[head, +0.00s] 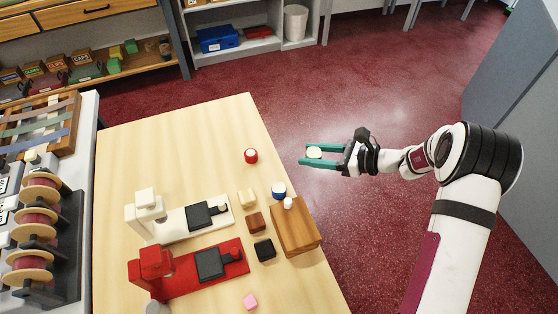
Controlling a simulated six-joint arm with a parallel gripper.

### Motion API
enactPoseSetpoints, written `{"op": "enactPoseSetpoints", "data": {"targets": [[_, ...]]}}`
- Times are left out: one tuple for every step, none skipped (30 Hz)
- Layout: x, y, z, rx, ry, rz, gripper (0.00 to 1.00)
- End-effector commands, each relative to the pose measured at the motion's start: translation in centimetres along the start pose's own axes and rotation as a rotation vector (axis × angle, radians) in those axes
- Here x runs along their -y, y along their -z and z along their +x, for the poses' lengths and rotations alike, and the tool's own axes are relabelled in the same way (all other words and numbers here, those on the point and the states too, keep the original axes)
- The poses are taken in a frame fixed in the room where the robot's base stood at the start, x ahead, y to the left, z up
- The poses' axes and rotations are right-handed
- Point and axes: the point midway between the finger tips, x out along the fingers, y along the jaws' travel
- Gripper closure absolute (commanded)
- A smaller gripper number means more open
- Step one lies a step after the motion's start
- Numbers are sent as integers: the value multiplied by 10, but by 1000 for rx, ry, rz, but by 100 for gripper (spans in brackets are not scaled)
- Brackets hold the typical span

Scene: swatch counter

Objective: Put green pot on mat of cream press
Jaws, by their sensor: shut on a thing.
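My gripper (318,153), with teal fingers, is out past the table's right edge, above the red floor. Its fingers are shut on a small round pot (314,152) with a pale top. The pot's side is mostly hidden by the fingers, so I cannot tell its body colour apart from theirs. The cream press (146,205) stands on the table, well left of my gripper. Its dark mat (202,217) lies on its pale base, bare except for a small pale knob at its right end.
A red press (152,263) with a dark mat stands in front of the cream one. A red pot (251,156), a blue pot (279,190), several small cubes and a wooden block (297,230) are at the right. The table's far part (180,140) is clear.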

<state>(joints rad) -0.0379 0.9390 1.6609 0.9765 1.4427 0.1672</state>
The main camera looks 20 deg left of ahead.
Motion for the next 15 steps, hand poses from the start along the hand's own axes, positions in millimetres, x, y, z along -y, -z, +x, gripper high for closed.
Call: {"op": "enactPoseSetpoints", "data": {"targets": [[0, 0, -3, 0, 1, 0, 100], [1, -1, -4, 0, 1, 0, 100], [0, -1, -4, 1, -1, 0, 100], [-1, -2, -3, 1, -5, -2, 100], [-4, -4, 0, 1, -12, -5, 100], [-9, -8, 5, 1, -26, -11, 100], [-14, -11, 10, 1, -40, -16, 100], [-21, -15, 17, 0, -59, -23, 100], [-31, -21, 27, 0, -86, -35, 100], [-40, -26, 34, 0, -108, -45, 100], [-50, -31, 42, 0, -132, -55, 100], [-64, -38, 52, 0, -164, -68, 100], [-74, -43, 59, 0, -189, -78, 100], [-86, -48, 66, 0, -214, -87, 100], [-100, -54, 75, 0, -246, -102, 100]]}}
